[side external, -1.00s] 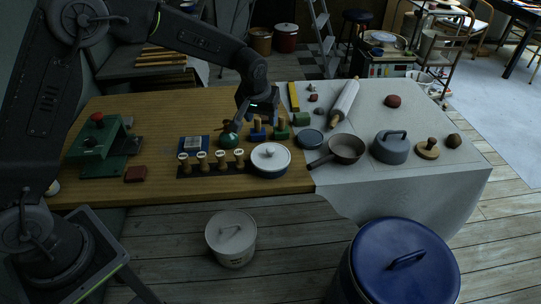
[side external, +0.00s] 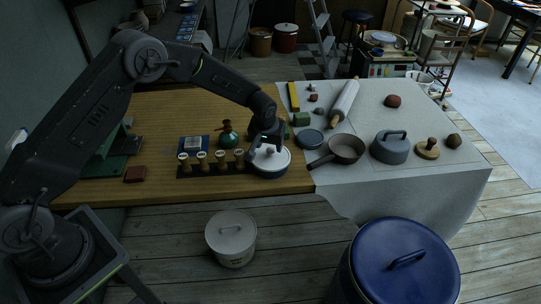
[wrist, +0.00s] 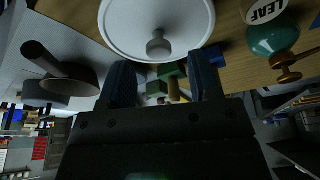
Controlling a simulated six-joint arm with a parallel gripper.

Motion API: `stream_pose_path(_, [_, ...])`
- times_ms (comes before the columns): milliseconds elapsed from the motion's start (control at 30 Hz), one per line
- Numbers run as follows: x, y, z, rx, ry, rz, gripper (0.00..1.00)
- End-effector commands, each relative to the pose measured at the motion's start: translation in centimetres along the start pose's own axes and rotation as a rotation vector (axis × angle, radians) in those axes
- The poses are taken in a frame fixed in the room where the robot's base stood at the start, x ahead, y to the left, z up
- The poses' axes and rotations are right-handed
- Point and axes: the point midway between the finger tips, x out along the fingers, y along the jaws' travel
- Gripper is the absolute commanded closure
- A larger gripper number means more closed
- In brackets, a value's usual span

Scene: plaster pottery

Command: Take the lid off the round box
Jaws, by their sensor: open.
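The round box (side external: 270,172) stands on the wooden table near its front edge, with its white lid (side external: 277,165) on top. In the wrist view the white lid (wrist: 183,38) shows a small round knob (wrist: 158,47) near its middle. My gripper (side external: 267,150) is above the far side of the lid in the side view and partly covers it. In the wrist view my open gripper (wrist: 164,84) has its two dark blue fingers apart with nothing between them, and the knob shows just beyond the fingertips. Whether a finger touches the lid cannot be told.
A green flask (side external: 227,137) and a row of labelled stamps (side external: 202,162) stand left of the box. A dark pan (side external: 346,149) and a blue-grey round lid (side external: 310,138) are to the right. A green block (side external: 301,119) lies behind. The table's front edge is close.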

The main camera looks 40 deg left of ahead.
Motion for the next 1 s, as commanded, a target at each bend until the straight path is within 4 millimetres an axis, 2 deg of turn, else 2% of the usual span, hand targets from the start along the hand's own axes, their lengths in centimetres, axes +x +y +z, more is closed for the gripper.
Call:
stream_pose_path(100, [1.9,0.1,0.0,-0.001,-0.001,0.000,0.43])
stream_pose_path(200, [2.7,0.1,0.0,0.000,-0.001,0.000,0.43])
stream_pose_path(467, [2.9,0.1,0.0,0.000,0.000,0.001,0.43])
stream_pose_path(1000, [2.9,0.1,0.0,0.000,0.000,0.001,0.94])
